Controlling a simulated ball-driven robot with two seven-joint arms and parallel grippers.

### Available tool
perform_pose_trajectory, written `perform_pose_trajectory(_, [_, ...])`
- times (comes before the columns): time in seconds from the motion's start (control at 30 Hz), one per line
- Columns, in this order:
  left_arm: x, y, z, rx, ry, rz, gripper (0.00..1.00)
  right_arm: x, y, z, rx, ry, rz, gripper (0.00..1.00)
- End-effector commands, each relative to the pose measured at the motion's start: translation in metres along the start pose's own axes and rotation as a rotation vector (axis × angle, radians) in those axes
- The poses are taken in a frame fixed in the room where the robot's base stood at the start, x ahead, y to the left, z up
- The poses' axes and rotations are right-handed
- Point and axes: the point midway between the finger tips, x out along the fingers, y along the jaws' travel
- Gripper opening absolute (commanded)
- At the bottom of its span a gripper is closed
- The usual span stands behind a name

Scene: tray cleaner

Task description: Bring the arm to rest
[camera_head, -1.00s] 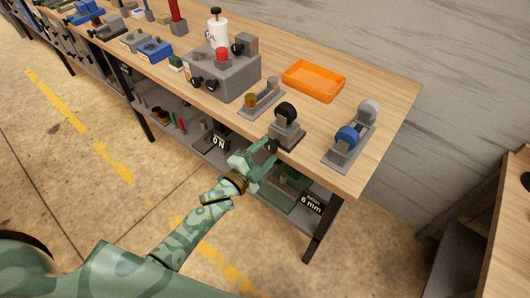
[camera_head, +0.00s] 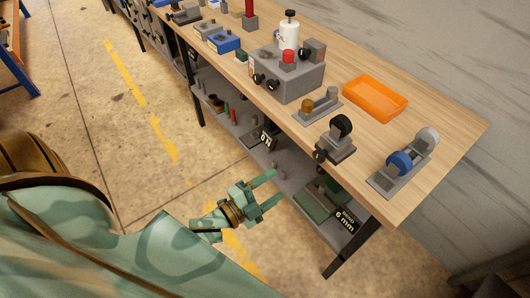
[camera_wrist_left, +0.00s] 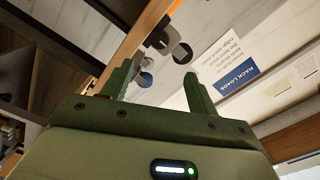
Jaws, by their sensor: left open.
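My left gripper (camera_head: 266,193) is open and empty in the head view, in front of the workbench and clear of its front edge. Its green fingers point right, toward the bench's lower shelf. In the left wrist view the two fingers (camera_wrist_left: 157,90) stand apart with nothing between them. My left forearm is green and comes in from the lower left. My right gripper is not in view.
The wooden workbench (camera_head: 458,135) carries a grey machine block (camera_head: 287,78), an orange tray (camera_head: 375,97), a black-wheeled fixture (camera_head: 337,140) and a fixture with blue and grey rollers (camera_head: 402,163). The floor (camera_head: 110,160) left of the bench is open.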

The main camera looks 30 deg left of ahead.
Motion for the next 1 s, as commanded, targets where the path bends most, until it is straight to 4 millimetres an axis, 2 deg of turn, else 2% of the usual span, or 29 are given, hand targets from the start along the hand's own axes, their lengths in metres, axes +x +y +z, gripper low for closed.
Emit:
perform_pose_trajectory(0.1, [-0.014,0.000,0.001,-0.001,-0.001,0.000,0.59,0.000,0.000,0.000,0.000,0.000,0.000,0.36])
perform_pose_trajectory(0.2, [-0.018,0.000,0.001,-0.001,0.000,-0.001,0.59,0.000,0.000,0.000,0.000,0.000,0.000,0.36])
perform_pose_trajectory(0.8, [-0.019,0.002,0.004,-0.040,-0.018,0.010,0.59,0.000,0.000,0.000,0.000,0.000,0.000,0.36])
perform_pose_trajectory(0.87, [-0.023,0.015,0.018,-0.108,-0.082,0.047,0.59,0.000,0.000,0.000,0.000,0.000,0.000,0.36])
perform_pose_trajectory(0.97, [-0.046,0.063,0.053,-0.250,-0.239,0.149,0.59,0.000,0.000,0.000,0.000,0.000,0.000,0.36])
perform_pose_trajectory(1.0, [-0.060,0.090,0.068,-0.319,-0.321,0.200,0.59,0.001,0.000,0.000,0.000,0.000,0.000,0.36])
